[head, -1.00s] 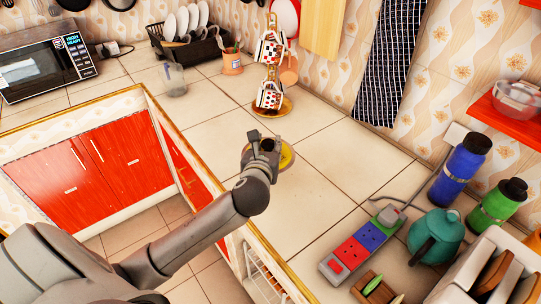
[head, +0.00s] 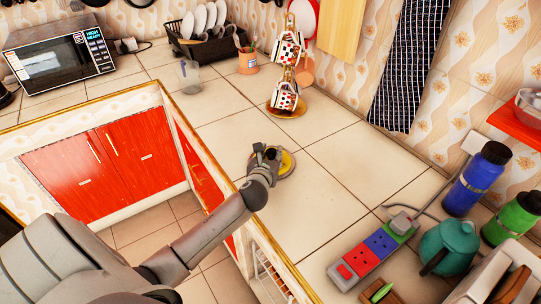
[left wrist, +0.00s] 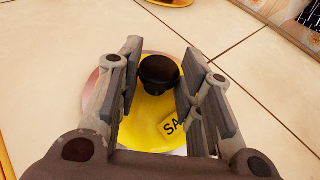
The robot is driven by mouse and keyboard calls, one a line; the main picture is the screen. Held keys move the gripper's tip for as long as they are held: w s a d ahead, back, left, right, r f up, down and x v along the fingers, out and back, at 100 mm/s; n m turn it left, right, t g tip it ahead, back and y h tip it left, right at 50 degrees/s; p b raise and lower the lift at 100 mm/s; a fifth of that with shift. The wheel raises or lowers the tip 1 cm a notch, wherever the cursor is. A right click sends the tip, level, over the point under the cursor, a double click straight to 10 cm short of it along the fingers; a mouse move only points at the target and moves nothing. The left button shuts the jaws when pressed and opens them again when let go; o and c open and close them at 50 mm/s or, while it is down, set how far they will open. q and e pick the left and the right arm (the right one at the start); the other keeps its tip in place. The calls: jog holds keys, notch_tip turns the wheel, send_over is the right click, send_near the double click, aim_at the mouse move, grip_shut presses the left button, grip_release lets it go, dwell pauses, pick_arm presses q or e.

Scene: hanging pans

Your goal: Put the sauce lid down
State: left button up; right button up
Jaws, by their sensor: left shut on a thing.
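The sauce lid (head: 287,163) is a round yellow disc with a dark round knob and a label of which "SA" shows. In the left wrist view the lid (left wrist: 155,125) lies below and between the fingers, with a pinkish edge at its left. My left gripper (head: 266,153) is over the lid above the tiled counter, shut on its knob. In the left wrist view its fingers (left wrist: 158,88) stand on either side of the knob. I cannot tell whether the lid touches the counter. My right gripper is out of view.
A mug tree (head: 286,98) stands behind the lid. A power strip (head: 368,256), teal kettle (head: 449,247) and blue bottle (head: 478,180) stand at right. A clear glass (head: 188,75) is at the back left. Bare tiles (head: 340,185) lie right of the lid.

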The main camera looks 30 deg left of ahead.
pick_arm(q)
jog(key=o, duration=1.2)
jog(key=shift+r, duration=0.1)
jog(key=v, duration=1.2)
jog(key=shift+s+a, duration=0.1)
